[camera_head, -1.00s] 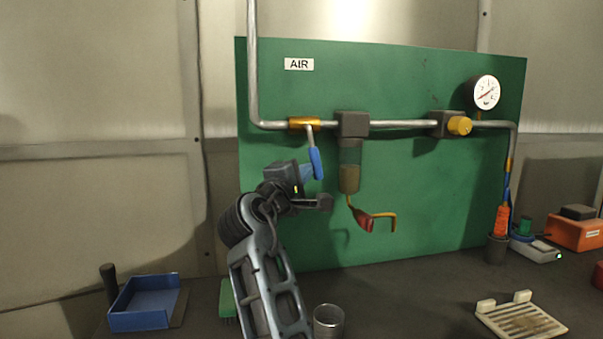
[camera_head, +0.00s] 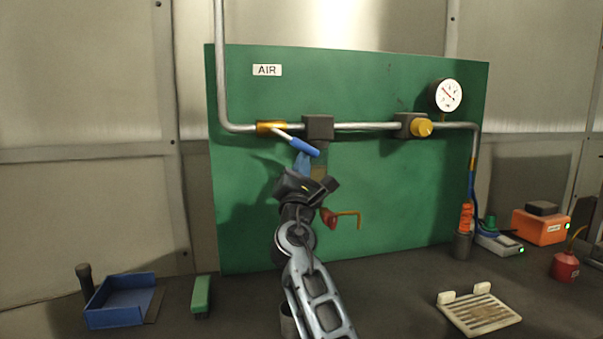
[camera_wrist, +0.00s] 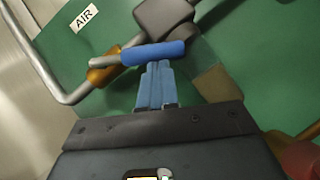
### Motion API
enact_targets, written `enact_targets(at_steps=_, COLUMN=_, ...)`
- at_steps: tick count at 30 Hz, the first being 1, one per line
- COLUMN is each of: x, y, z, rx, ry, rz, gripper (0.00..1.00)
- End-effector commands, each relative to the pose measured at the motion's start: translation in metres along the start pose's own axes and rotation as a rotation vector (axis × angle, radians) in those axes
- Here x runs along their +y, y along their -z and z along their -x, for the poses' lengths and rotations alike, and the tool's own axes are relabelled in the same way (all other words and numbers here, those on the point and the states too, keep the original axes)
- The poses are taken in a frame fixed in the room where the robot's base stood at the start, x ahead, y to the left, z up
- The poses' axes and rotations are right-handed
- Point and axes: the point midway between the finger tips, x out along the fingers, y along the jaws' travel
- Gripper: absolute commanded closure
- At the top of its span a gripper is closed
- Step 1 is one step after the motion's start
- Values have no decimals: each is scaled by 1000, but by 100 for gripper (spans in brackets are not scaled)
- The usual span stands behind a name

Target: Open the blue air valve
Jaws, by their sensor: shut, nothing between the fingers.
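The blue valve handle (camera_head: 305,147) belongs to a brass valve body (camera_head: 271,127) on the air pipe, below the AIR label. The handle slants down to the right from the valve body, partway between straight down and along the pipe. My gripper (camera_head: 303,158) is shut with nothing between its blue fingers. Its fingertips are at the underside of the handle, close to its free end. In the wrist view the fingertips (camera_wrist: 156,66) meet the lower edge of the blue handle (camera_wrist: 153,53), and they appear to touch it.
A dark filter block (camera_head: 319,127) sits just right of the handle, its bowl partly hidden by my gripper. A yellow regulator knob (camera_head: 421,128) and a gauge (camera_head: 445,95) are farther right. A blue tray (camera_head: 121,303) and a slatted plate (camera_head: 479,312) lie on the bench.

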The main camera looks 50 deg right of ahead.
Motion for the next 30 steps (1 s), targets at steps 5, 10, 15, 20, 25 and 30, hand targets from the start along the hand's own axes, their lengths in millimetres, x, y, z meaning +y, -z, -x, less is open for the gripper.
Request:
enact_targets(at_steps=5, x=-4, y=-12, z=-12, rx=-3, ry=-89, rz=128, gripper=100)
enact_targets(at_steps=10, x=-6, y=-22, z=-19, rx=-3, ry=-162, rz=229, gripper=100)
enact_targets(at_steps=15, x=-5, y=-28, z=-23, rx=-1, ry=-197, rz=272, gripper=100)
enact_targets(at_steps=20, x=-5, y=-31, z=-26, rx=-1, ry=-196, rz=269, gripper=100)
enact_targets(at_steps=25, x=-5, y=-33, z=-27, rx=-2, ry=-195, rz=268, gripper=100)
enact_targets(at_steps=30, x=-6, y=-34, z=-27, rx=-2, ry=-194, rz=268, gripper=100)
